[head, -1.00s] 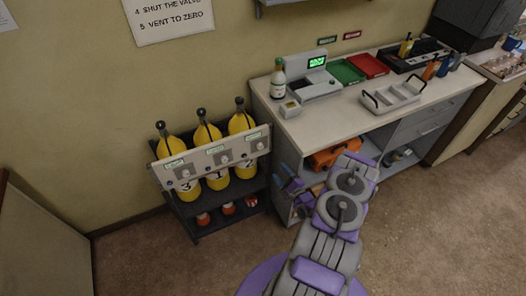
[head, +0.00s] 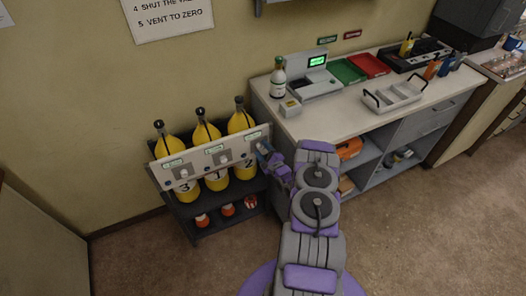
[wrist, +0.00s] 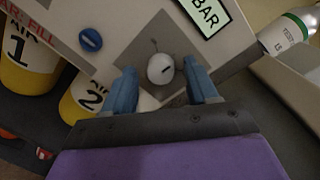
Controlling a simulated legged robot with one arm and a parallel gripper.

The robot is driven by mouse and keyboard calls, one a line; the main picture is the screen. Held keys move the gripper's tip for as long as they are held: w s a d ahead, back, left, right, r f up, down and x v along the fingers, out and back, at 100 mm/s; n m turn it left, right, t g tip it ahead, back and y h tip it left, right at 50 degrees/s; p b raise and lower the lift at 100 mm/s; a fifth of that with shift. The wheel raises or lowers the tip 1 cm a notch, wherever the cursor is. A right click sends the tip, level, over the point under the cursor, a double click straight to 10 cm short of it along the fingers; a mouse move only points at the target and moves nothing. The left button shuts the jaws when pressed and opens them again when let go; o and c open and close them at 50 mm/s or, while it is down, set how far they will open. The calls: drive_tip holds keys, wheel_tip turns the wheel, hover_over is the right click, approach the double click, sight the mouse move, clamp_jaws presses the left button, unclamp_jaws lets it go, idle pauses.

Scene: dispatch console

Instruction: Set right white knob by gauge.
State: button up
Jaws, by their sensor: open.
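The right white knob (wrist: 161,69) sits on a grey square of the pale panel (head: 200,158), with a dark mark on its face. A gauge display (wrist: 207,12) reading BAR is just above it in the wrist view and shows as a small light window (head: 254,135) in the head view. My gripper (wrist: 161,80) is open, its blue fingers on either side of the knob; contact cannot be told. In the head view my gripper (head: 266,152) is at the panel's right end and hides this knob. A blue knob (wrist: 90,40) lies to its left.
Yellow cylinders (head: 241,125) stand behind the panel in a dark rack (head: 206,208). Two other white knobs, left (head: 183,174) and middle (head: 222,160), are on the panel. The desk (head: 322,125) with a green-labelled bottle (head: 278,82) is close on the right.

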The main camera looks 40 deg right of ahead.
drive_tip(key=shift+c, duration=0.4)
drive_tip(key=c, duration=1)
drive_tip(key=shift+n, duration=0.4)
drive_tip(key=n+p, duration=0.2)
drive_tip(key=n, duration=0.3)
drive_tip(key=shift+a+g, duration=0.15)
drive_tip(key=shift+g, duration=0.15)
drive_tip(key=n+p, duration=0.1)
drive_tip(key=n, duration=0.1)
drive_tip(key=n+p, duration=0.1)
drive_tip(key=n, duration=0.2)
drive_tip(key=shift+s+f+g+h+p, duration=0.1)
drive_tip(key=shift+f+g+h+p, duration=0.05)
drive_tip(key=shift+g+h+p, duration=0.15)
drive_tip(key=shift+n, duration=0.4)
